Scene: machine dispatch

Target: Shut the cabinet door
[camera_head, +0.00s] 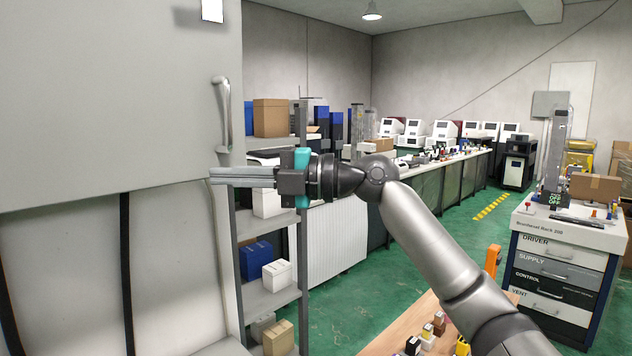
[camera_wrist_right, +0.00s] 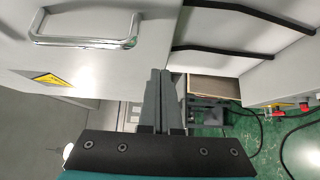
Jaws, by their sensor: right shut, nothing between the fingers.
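The grey cabinet door (camera_head: 100,95) fills the upper left of the head view. Its metal bar handle (camera_head: 222,110) stands at the right edge. In the wrist view the handle (camera_wrist_right: 85,40) is at the upper left, above a yellow warning sign (camera_wrist_right: 54,79). My right gripper (camera_head: 212,175) is shut and empty, just below the handle and close to the door's lower right corner. Its fingers (camera_wrist_right: 160,75) lie beside the door panel in the wrist view; I cannot tell whether they touch it. How far the door stands open is unclear. My left gripper is not in view.
Below the door are grey panels with black strips (camera_head: 128,270). A shelf rack (camera_head: 268,300) with boxes stands close behind my right gripper. A drawer cabinet (camera_head: 560,265) stands at right, and a wooden tabletop (camera_head: 400,342) at the bottom.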

